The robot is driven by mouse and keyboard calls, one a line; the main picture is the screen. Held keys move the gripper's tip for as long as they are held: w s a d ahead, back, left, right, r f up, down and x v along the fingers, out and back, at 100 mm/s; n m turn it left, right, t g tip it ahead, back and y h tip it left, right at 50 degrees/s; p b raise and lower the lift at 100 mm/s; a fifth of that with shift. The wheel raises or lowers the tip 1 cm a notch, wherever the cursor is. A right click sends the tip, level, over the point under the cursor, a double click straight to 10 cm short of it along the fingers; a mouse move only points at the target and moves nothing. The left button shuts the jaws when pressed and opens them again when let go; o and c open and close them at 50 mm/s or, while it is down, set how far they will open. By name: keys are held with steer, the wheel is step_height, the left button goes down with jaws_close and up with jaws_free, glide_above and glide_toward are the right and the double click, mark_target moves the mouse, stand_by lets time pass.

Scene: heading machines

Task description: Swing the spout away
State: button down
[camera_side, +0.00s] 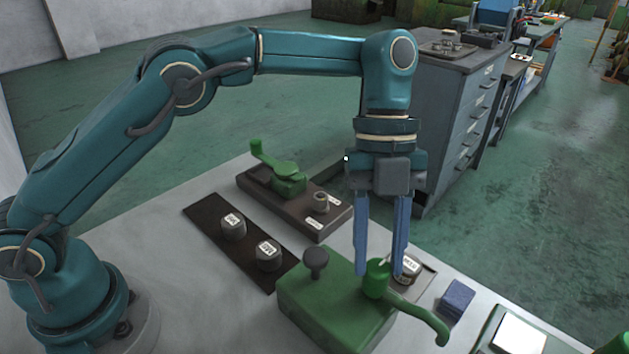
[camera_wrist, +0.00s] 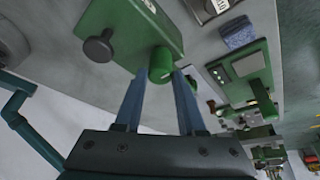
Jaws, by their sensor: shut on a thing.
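The green spout (camera_side: 415,314) curves out from a green box-shaped machine (camera_side: 325,308) toward the lower right in the side view. It has an upright green cylinder (camera_side: 376,280) at its root, with a small pale mark on top. My gripper (camera_side: 380,266) points down with its blue fingers on either side of this cylinder, shut on it. In the wrist view the cylinder (camera_wrist: 161,62) sits between the fingertips of my gripper (camera_wrist: 162,75). A dark round knob (camera_side: 316,260) stands on the machine's top. A labelled metal cup (camera_side: 408,266) is partly hidden behind the finger and spout.
A dark strip with two labelled weights (camera_side: 233,227) lies left of the machine. Behind it is a brown base (camera_side: 329,217) bearing a green crank device (camera_side: 287,178). A blue block (camera_side: 457,298) and a green-framed panel (camera_side: 518,335) stand to the right. A grey cabinet (camera_side: 445,120) stands behind.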

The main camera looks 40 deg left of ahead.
steer(key=c, duration=0.5)
jaws_free()
steer(key=shift+n, duration=0.3)
